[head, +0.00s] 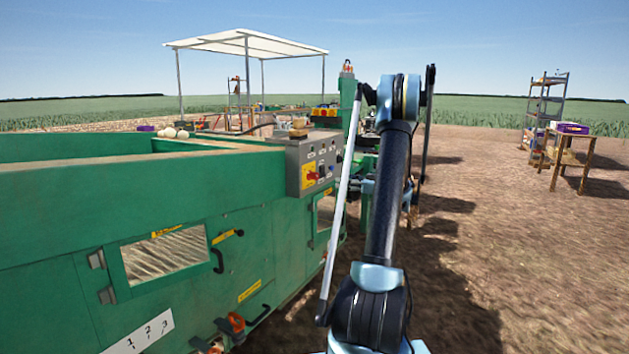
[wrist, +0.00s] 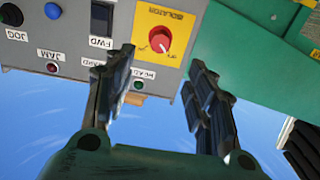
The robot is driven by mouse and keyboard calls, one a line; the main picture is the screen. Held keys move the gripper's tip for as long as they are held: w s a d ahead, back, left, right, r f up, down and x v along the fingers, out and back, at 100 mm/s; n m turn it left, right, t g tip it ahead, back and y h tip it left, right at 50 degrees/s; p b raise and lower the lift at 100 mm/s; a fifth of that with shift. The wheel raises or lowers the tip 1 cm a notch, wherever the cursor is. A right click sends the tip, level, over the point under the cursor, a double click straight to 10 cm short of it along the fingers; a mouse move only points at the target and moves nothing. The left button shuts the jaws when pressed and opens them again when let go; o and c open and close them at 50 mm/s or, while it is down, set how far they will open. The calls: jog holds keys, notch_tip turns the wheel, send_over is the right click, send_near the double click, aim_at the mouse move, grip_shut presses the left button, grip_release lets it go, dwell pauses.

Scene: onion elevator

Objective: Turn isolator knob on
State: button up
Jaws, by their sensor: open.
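The isolator knob (wrist: 159,39) is red and round, on a yellow plate labelled ISOLATOR (wrist: 181,22) on the grey control panel. In the wrist view it lies just beyond and between my fingertips. The knob also shows in the head view (head: 313,176), on the panel's lower left. My gripper (wrist: 160,66) is open and empty, its two dark fingers apart and pointing at the panel. The fingers do not appear to touch the knob. In the head view my gripper is mostly hidden behind my arm.
The grey control panel (head: 293,159) carries buttons labelled JOG, JAM and FWD beside the isolator. Green machine walls (head: 60,210) fill the left. Open dirt ground (head: 520,240) lies to the right, with a wooden table (head: 569,136) and a shelf (head: 545,98) farther off.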

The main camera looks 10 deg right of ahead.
aim_at(318, 177)
jog(key=x, duration=1.5)
jog(key=shift+w+a, duration=0.1)
jog(key=shift+c, duration=0.3)
jog(key=c, duration=1)
